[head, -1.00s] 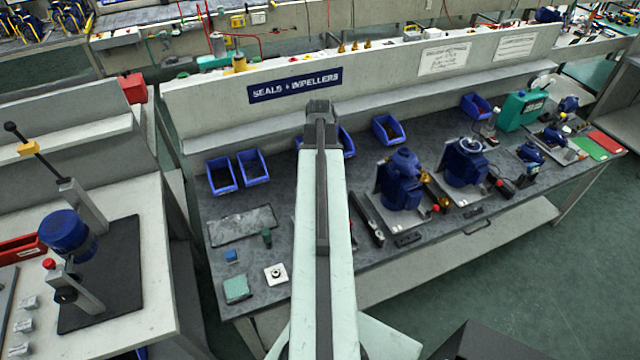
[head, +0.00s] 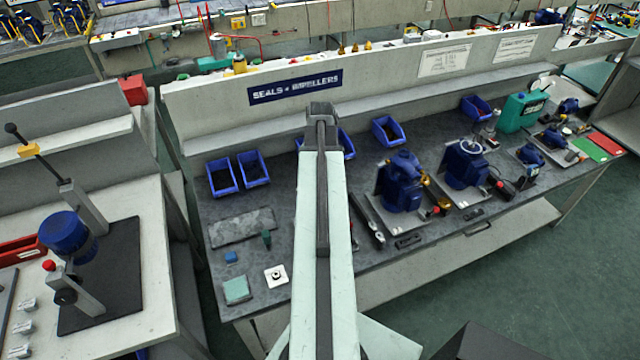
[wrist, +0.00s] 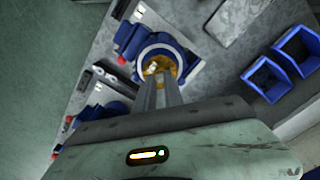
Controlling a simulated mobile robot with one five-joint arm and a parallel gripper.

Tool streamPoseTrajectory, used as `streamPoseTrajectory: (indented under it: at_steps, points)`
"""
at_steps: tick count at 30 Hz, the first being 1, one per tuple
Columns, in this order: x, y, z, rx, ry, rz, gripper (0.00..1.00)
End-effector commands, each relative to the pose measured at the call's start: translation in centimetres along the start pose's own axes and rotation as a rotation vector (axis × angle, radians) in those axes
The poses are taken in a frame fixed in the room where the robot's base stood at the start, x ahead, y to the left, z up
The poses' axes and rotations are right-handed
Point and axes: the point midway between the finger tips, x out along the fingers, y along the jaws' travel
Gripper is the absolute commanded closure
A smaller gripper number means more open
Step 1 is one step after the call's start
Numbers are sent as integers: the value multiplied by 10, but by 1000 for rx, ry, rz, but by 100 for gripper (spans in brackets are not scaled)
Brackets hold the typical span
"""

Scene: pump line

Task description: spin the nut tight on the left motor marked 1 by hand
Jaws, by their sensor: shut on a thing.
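The number on the motor is not readable. In the head view my arm hides this motor, the nut and my fingers.
Another blue motor (head: 402,182) and a third (head: 464,166) stand to the right on the bench. Blue bins (head: 221,178) and a grey plate (head: 243,228) lie to the left. A black tool (head: 367,222) lies just right of my arm. The low back wall (head: 400,85) stands behind.

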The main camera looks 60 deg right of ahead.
Motion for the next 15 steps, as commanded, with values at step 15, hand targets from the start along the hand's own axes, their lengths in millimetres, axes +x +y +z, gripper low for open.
streamPoseTrajectory:
  at_steps: [15]
  points:
    - [0, 0, 0, 315, 0, 0, 100]
